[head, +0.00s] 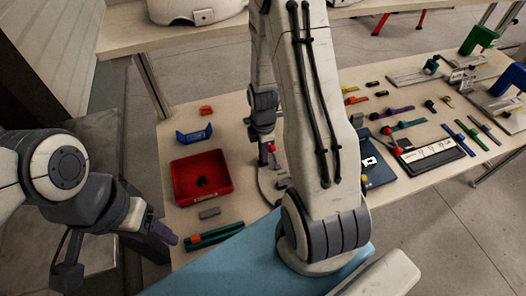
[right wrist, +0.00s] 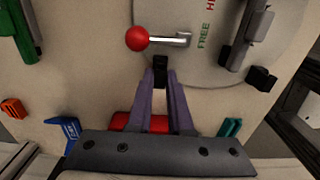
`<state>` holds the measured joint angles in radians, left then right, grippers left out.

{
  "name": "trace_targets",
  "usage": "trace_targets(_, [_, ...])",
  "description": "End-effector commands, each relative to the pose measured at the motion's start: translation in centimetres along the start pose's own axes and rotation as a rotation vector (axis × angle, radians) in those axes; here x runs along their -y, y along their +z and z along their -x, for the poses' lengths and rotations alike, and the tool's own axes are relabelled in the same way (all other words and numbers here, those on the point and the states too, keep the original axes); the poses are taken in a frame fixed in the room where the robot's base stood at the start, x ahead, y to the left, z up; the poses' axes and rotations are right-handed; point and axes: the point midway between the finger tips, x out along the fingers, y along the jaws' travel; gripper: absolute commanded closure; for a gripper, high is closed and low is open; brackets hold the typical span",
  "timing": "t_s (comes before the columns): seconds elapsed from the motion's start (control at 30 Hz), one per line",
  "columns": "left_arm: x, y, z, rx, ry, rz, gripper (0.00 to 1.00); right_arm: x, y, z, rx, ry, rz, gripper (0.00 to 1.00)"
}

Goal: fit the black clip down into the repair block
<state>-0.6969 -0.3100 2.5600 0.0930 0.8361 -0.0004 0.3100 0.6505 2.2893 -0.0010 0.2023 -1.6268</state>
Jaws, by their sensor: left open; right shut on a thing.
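In the right wrist view the black clip (right wrist: 160,66) is small and dark, pinched between the two purple fingertips of my right gripper (right wrist: 160,78). It is over the pale board, just below a lever with a red ball (right wrist: 137,38). In the head view my right gripper (head: 264,140) is partly hidden by my arm, and I cannot make out the clip there. My left gripper (head: 117,255) is open and empty at the lower left, off the table's edge. I cannot tell for sure which part is the repair block.
A round grey plate (head: 268,183) carries the lever. Many small parts lie right.

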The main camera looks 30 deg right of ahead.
Motion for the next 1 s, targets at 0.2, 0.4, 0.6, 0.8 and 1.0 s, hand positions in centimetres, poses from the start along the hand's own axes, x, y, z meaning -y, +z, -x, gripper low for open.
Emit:
trace_targets(0.2, [0.0,0.0,-0.5,0.000,0.000,0.000,0.37,0.0,0.0,-0.7,0.000,0.000,0.000,1.00])
trace_targets(0.4, [0.1,0.1,-0.9,0.000,0.000,0.000,0.37,0.0,0.0,-1.2,0.000,0.000,0.000,1.00])
trace_targets(0.6, [0.1,0.1,-1.0,0.000,0.000,0.000,0.37,0.0,0.0,-1.3,0.000,0.001,0.000,0.51])
trace_targets(0.8, [0.1,0.1,-1.0,0.000,0.000,0.000,0.37,0.0,0.0,-1.3,0.000,0.001,0.000,0.47])
trace_targets(1.0, [0.1,0.1,-1.0,0.000,0.000,0.000,0.37,-0.1,0.0,-0.8,0.000,0.002,0.000,0.47])
